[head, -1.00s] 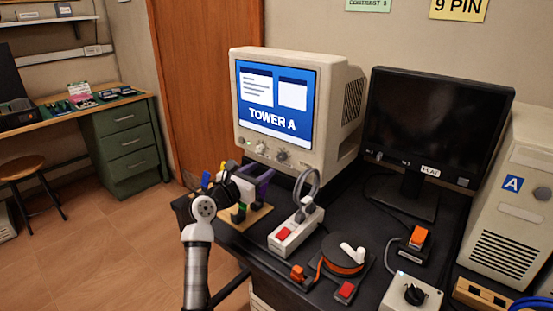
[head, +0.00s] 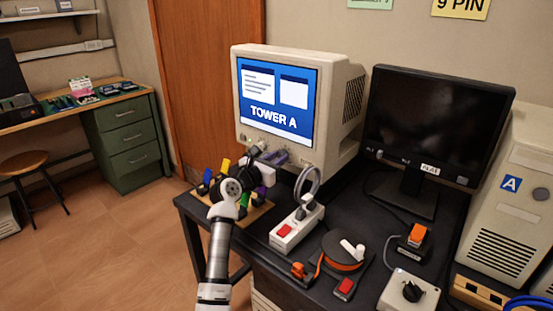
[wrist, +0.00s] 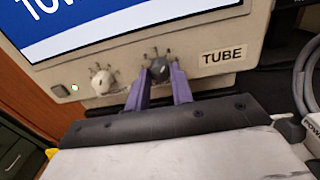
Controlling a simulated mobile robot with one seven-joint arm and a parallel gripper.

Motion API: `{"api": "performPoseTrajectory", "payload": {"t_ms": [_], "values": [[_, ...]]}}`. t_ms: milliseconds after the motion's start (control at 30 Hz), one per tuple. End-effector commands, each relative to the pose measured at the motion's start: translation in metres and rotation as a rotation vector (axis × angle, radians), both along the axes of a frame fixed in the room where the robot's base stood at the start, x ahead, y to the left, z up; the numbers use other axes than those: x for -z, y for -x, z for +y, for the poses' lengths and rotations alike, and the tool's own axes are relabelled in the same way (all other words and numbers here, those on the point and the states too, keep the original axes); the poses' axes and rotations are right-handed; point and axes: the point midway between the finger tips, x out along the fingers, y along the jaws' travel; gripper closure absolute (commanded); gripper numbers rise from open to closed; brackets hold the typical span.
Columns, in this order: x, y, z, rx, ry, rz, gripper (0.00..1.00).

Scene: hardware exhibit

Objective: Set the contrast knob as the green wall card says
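The beige TUBE monitor (head: 345,110) shows TOWER A on a blue screen. Below its screen, the wrist view shows a dark grey knob (wrist: 160,69) and a cream knob (wrist: 103,82), each with small marks around it. The marks are too small to read, so I cannot tell which knob is contrast. My gripper (wrist: 161,78) is open, its purple fingers on either side of the grey knob with slim gaps; it also shows in the head view (head: 277,157), covering the knobs. The green wall card (head: 370,3) is cut off at the top edge, its text unreadable.
A power strip (head: 297,228) with a looped grey cable stands right of my arm. A board with coloured pieces (head: 258,213) lies beneath my gripper. An orange cable reel (head: 343,252), a dark FLAT monitor (head: 437,125) and a beige tower (head: 515,225) stand farther right.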

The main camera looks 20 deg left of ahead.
Motion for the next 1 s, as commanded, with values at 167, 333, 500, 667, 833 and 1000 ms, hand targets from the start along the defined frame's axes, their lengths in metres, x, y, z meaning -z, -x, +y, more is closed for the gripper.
{"api": "performPoseTrajectory", "payload": {"t_ms": [167, 333, 500, 667, 833, 1000], "values": [[0.0001, 0.0002, 0.0001, 0.000, 0.000, 0.000, 1.00], [-0.0010, 0.0002, 0.0001, 0.000, 0.011, 0.005, 1.00], [-0.0037, 0.0001, 0.0003, 0.000, 0.063, 0.024, 1.00], [-0.0057, 0.0001, 0.0003, 0.000, 0.158, 0.059, 1.00], [-0.0072, 0.0002, 0.0002, -0.001, 0.285, 0.105, 1.00], [-0.0071, 0.0001, 0.0004, -0.001, 0.413, 0.151, 1.00]]}}
